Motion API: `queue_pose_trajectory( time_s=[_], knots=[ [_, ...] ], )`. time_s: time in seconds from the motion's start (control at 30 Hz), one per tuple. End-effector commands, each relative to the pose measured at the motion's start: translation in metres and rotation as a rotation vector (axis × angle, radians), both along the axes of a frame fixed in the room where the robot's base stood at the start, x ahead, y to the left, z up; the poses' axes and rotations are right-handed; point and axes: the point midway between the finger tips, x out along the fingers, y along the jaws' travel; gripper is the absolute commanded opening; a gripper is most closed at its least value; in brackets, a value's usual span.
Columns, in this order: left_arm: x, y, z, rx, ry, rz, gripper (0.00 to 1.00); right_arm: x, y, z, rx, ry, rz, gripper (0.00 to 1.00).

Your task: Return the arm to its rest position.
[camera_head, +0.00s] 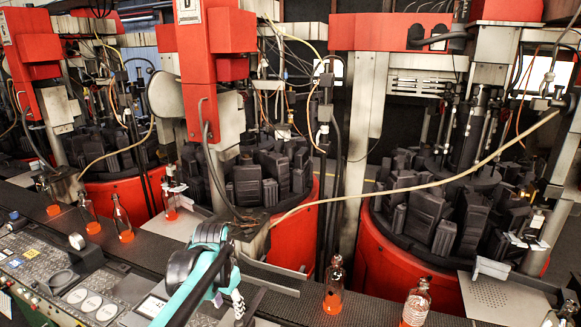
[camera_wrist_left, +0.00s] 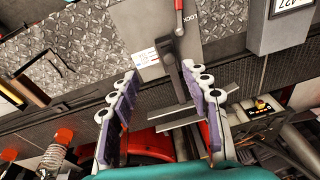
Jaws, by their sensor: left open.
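My left gripper (camera_head: 237,304) hangs at the lower middle of the head view, below a black and teal arm joint, over the front edge of the conveyor. Only part of its pale, dark-spotted finger shows there. In the left wrist view my left gripper (camera_wrist_left: 161,76) has its two purple and white fingers spread wide apart. Nothing is held between them. A dark lever and metal bars show beyond the gap. My right gripper is in neither view.
Glowing orange bottles stand on the dark conveyor: one (camera_head: 334,286) and another (camera_head: 415,304) right of my gripper, several at left. A control panel (camera_head: 85,285) lies at lower left. Red machines with dark rotary moulds (camera_head: 270,172) stand behind. A cable (camera_head: 420,187) crosses in front.

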Motion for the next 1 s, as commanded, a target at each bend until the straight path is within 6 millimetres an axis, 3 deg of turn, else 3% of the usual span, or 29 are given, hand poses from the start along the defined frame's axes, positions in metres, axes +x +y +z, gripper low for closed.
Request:
queue_pose_trajectory(
  time_s=[0.03,0.27,0.5,0.73,1.0],
  knots=[
    [-0.020,0.001,-0.006,-0.006,-0.033,0.032,0.47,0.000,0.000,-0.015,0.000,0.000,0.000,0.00],
    [-0.097,0.004,-0.021,-0.048,-0.193,0.184,0.47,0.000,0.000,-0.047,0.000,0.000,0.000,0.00],
    [-0.169,0.006,-0.068,-0.114,-0.350,0.331,0.47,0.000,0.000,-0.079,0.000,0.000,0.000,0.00],
    [-0.203,0.007,-0.105,-0.163,-0.441,0.412,0.47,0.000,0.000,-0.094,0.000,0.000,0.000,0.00],
    [-0.208,0.007,-0.109,-0.174,-0.458,0.428,0.47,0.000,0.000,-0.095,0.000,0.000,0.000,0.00]
  ],
)
